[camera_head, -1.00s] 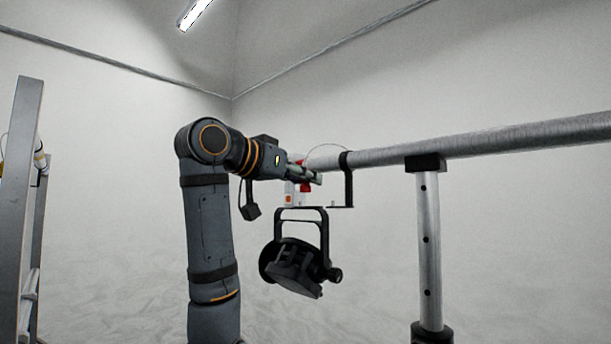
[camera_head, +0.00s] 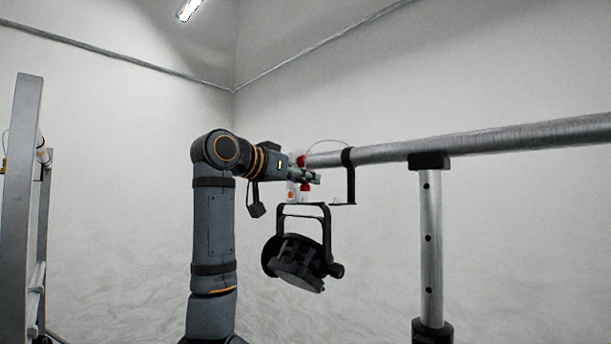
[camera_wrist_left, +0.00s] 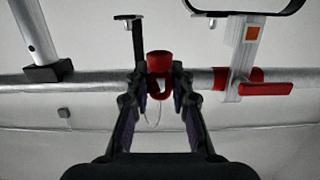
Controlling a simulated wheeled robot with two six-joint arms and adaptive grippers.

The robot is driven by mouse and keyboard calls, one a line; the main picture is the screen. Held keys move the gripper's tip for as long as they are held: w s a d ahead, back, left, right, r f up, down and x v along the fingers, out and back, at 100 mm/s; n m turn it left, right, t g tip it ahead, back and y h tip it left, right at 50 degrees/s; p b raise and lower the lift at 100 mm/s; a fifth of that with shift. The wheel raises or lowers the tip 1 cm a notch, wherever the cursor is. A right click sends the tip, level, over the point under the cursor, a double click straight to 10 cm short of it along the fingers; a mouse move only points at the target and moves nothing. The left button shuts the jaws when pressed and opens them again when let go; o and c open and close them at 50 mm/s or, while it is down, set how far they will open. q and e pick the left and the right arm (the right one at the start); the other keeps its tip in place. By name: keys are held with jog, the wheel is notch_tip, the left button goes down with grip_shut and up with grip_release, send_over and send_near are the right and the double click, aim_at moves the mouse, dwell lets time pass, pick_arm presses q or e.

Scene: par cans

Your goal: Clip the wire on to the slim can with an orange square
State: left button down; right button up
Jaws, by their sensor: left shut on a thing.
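The slim can (camera_head: 303,270) is black and hangs tilted in its black yoke from the bar. Its pale clamp (camera_wrist_left: 246,55) carries an orange square (camera_wrist_left: 252,34), which also shows small in the head view (camera_head: 291,196). My left gripper (camera_wrist_left: 159,80) is shut on a red clip (camera_wrist_left: 159,62) at the wire's end, close to the bar. It also shows in the head view (camera_head: 314,178), beside the clamp. The thin pale wire (camera_head: 325,141) arcs above the bar; part of it is hidden. My right gripper is out of view.
The grey metal bar (camera_head: 480,138) runs across to the right on an upright stand (camera_head: 430,245). A black bracket (camera_head: 350,184) hangs from the bar beside my gripper. A red handle (camera_wrist_left: 265,89) sticks out of the clamp. A metal frame (camera_head: 20,200) stands far left.

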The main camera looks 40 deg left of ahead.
pick_arm(q)
jog(key=shift+w+a+p, duration=2.25)
jog(key=shift+w+a, duration=0.6)
jog(key=shift+w, duration=0.2)
jog(key=shift+w+a+f, duration=0.1)
jog(key=shift+w+a, duration=0.15)
jog(key=shift+f+b, duration=0.7)
jog(key=shift+f, duration=0.55)
dwell(0.4)
jog(key=c, duration=1.1)
grip_release()
jog(key=s+r, duration=0.1)
jog(key=s, duration=1.1)
jog(key=shift+a+r, duration=0.4)
